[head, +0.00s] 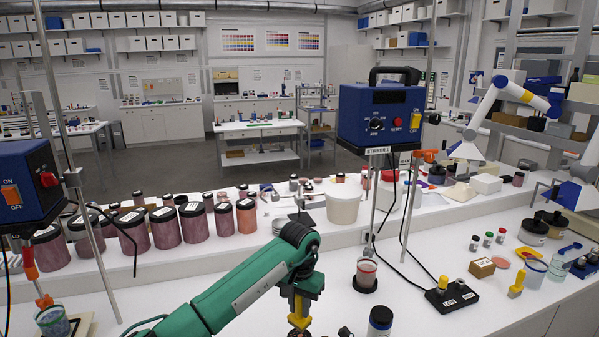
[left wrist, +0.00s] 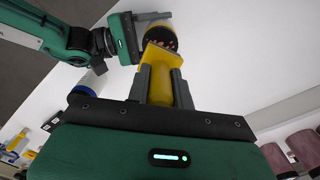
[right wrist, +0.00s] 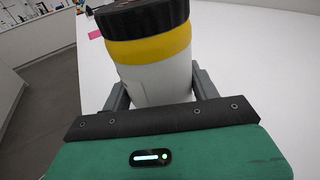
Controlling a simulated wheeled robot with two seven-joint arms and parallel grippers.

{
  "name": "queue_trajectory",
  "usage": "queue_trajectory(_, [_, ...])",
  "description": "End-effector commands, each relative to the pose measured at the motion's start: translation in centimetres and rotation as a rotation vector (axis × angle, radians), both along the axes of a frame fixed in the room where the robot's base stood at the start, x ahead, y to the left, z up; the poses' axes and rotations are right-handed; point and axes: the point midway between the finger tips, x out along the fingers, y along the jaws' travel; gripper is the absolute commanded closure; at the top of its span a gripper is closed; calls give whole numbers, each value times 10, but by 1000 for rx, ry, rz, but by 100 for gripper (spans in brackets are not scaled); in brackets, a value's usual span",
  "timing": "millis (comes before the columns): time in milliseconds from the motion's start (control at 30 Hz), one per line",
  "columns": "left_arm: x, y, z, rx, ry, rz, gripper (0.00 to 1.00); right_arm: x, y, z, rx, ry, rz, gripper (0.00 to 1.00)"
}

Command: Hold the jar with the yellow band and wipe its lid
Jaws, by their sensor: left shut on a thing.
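My left gripper (left wrist: 168,88) is shut on a yellow wiping tool (left wrist: 178,90), with a finger on each side of it. The tool's far end overlaps the black lid (left wrist: 161,38) in the left wrist view; I cannot tell if they touch. Orange marks show on the lid. The jar with the yellow band (right wrist: 152,75) has a pale body and stands between the fingers of my right gripper (right wrist: 161,92), which look closed against its sides. My right gripper also shows in the left wrist view (left wrist: 138,38). In the head view my left gripper (head: 299,308) points down near the front edge.
A black-lidded jar (head: 379,320) stands to the right of my left gripper. A stirrer (head: 380,115) stands over a cup (head: 366,272). A black power strip (head: 450,294) and another yellow tool (head: 517,283) lie farther right. Several pigment jars (head: 165,228) line the raised ledge.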

Motion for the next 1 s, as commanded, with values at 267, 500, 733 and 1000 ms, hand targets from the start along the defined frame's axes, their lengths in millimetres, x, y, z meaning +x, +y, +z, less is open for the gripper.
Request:
queue_trajectory(267, [0,0,-2,0,0,0,100,0,0,-1,0,0,0,74])
queue_trajectory(500, [0,0,-4,0,0,0,100,0,0,-2,0,0,0,74])
queue_trajectory(733, [0,0,-7,0,0,0,100,0,-1,-4,-2,1,0,74])
queue_trajectory(1000, [0,0,-9,0,0,0,100,-1,0,-6,-3,2,0,74])
